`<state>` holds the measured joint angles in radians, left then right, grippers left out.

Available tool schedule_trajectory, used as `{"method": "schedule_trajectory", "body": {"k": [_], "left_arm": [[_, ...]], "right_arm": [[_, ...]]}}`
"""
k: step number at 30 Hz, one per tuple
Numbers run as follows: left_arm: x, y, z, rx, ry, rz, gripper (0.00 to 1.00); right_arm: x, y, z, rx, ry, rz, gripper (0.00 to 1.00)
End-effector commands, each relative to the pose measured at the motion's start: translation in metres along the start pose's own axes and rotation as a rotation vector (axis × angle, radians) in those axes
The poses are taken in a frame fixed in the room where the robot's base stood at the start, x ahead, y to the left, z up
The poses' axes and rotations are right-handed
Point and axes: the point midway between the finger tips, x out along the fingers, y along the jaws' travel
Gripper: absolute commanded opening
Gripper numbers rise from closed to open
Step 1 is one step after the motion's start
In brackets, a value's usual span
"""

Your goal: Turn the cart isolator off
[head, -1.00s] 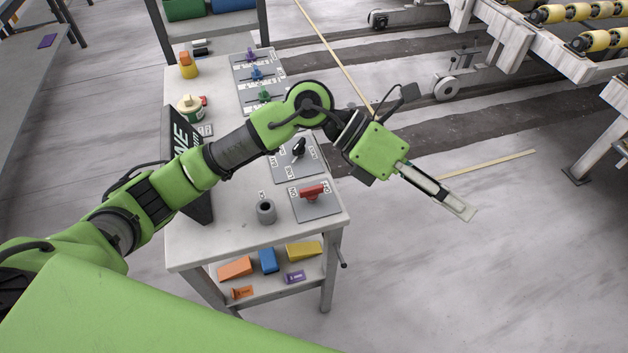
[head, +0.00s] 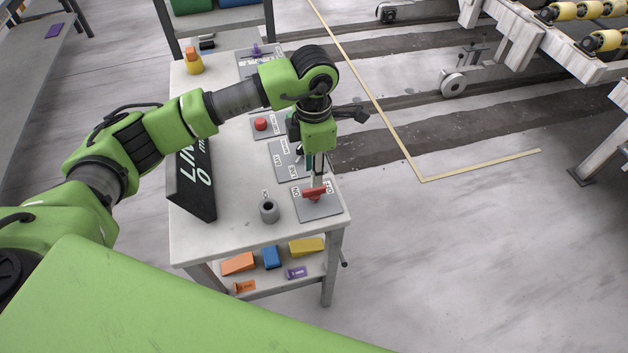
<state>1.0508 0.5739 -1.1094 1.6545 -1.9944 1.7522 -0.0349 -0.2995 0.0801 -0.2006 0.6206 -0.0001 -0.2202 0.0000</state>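The cart isolator is a red handle (head: 313,193) on a grey plate (head: 320,211) at the near right corner of the cart top. The handle lies roughly left to right, with an ON label on its left and an OFF label on its right. My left gripper (head: 318,182) points down at the handle, with its fingertips at or just above it. Its fingers look close together and partly overlap from this angle, so I cannot tell whether they are open or shut, or touching the handle. My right gripper is not in view.
A grey round socket (head: 269,210) stands left of the isolator plate. A dark sign (head: 192,184) stands along the cart's left side. A red button (head: 260,124) and other control plates sit farther back. Floor right of the cart is clear.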

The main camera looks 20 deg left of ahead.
Motion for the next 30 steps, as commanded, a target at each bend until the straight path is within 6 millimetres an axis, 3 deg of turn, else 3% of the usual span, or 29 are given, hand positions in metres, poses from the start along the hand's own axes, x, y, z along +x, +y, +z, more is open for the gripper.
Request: {"method": "schedule_trajectory", "body": {"k": [6,10,22,23,26,30], "left_arm": [[0.04,-0.002,-0.001,0.001,0.002,-0.003,0.26],[0.055,-0.001,0.0,0.001,0.001,-0.002,0.26],[0.066,-0.001,0.001,0.002,-0.001,-0.001,0.26],[0.065,-0.001,0.001,0.002,-0.001,-0.001,0.24],[0.065,-0.001,0.001,0.002,-0.002,-0.001,0.0],[0.065,-0.001,0.001,0.002,-0.002,-0.001,0.0]], "right_arm": [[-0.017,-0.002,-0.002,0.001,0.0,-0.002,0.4],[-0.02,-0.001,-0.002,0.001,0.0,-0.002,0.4],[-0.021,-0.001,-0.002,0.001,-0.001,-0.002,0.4],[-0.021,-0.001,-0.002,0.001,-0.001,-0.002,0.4],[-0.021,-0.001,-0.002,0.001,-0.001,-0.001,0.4],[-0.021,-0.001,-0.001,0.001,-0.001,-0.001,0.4]]}}
